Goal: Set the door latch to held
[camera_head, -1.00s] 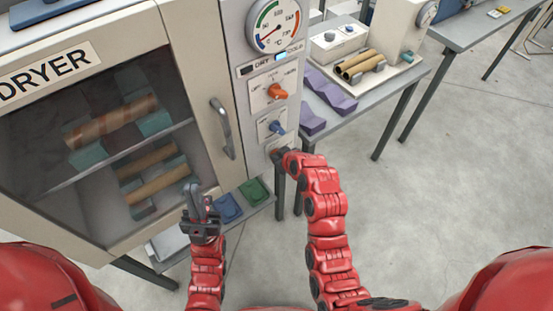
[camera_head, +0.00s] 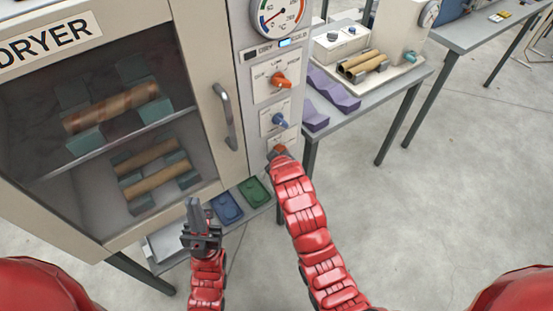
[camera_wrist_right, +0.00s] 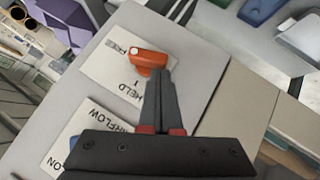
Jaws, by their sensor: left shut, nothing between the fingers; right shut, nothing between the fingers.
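The door latch is an orange lever (camera_wrist_right: 149,56) on a white label plate (camera_wrist_right: 102,62) in the right wrist view. Its pale-marked end points left, towards a partly covered word, and "HELD" is printed on the plate below it. In the head view the latch (camera_head: 279,149) is mostly hidden behind my right arm, low on the dryer's control panel (camera_head: 245,95). My right gripper (camera_wrist_right: 161,74) is shut and empty, its tips right at the lever's base; I cannot tell if they touch.
The dryer door (camera_head: 200,110) is closed, with a grey handle (camera_head: 223,118). An orange knob (camera_head: 281,80) and a blue knob (camera_head: 279,120) sit above the latch. Blue (camera_head: 226,207) and green (camera_head: 254,192) trays lie below. A side table (camera_head: 390,82) stands right.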

